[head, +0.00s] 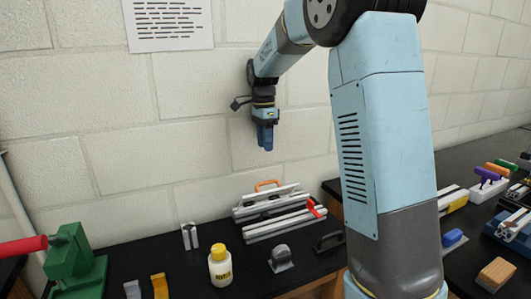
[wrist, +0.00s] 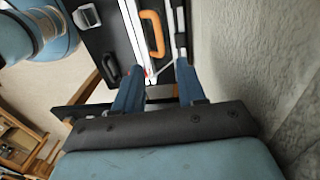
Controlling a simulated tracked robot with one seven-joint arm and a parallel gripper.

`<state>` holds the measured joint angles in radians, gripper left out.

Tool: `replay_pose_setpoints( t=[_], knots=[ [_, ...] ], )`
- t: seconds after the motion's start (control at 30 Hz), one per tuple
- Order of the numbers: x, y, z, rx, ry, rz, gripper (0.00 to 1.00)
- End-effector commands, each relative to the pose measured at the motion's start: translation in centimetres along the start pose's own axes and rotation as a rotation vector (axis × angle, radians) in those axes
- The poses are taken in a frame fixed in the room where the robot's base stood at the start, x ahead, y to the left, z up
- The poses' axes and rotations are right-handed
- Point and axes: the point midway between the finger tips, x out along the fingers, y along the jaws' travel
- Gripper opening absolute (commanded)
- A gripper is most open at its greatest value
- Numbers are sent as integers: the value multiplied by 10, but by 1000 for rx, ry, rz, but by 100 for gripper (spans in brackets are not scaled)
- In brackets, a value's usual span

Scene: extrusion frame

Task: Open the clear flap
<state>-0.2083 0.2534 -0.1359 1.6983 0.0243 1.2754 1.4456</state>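The extrusion frame (head: 275,224) lies on the black bench near the wall, with several pale parallel rails. An orange handle (head: 267,184) stands at its back, and a red part (head: 314,208) is at its right end. The clear flap itself is hard to make out in either view. My gripper (head: 265,148) hangs pointing down above the frame, apart from it. In the wrist view my gripper (wrist: 160,68) shows two blue fingers spread apart with nothing held. The orange handle (wrist: 152,33) appears beyond the fingertips there, along with pale rails (wrist: 132,30).
A yellow-capped bottle (head: 220,267), a grey block (head: 282,258) and a dark handle-like part (head: 329,241) stand in front of the frame. A green device with a red lever (head: 75,262) is at left. The wall rises close behind. Several tools fill the right bench.

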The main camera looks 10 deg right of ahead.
Motion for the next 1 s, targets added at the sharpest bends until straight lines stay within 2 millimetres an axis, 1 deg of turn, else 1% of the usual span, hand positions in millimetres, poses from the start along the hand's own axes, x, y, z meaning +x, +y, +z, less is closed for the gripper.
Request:
replay_pose_setpoints(
  t=[0.1, 0.37, 0.47, 0.57, 0.67, 0.77, 0.9, 1.0],
  knots=[
    [-4, 0, 0, 0, 0, 0, 40],
    [-5, 0, 0, 0, 0, 0, 39],
    [-4, 1, 0, 0, -1, -6, 29],
    [-2, 7, -2, 0, -7, -35, 20],
    [5, 18, -3, 0, -17, -102, 10],
    [15, 35, -4, 5, -24, -205, 1],
    [27, 58, -2, 8, -19, -339, 0],
    [34, 70, -1, 11, -11, -409, 0]
  ],
)
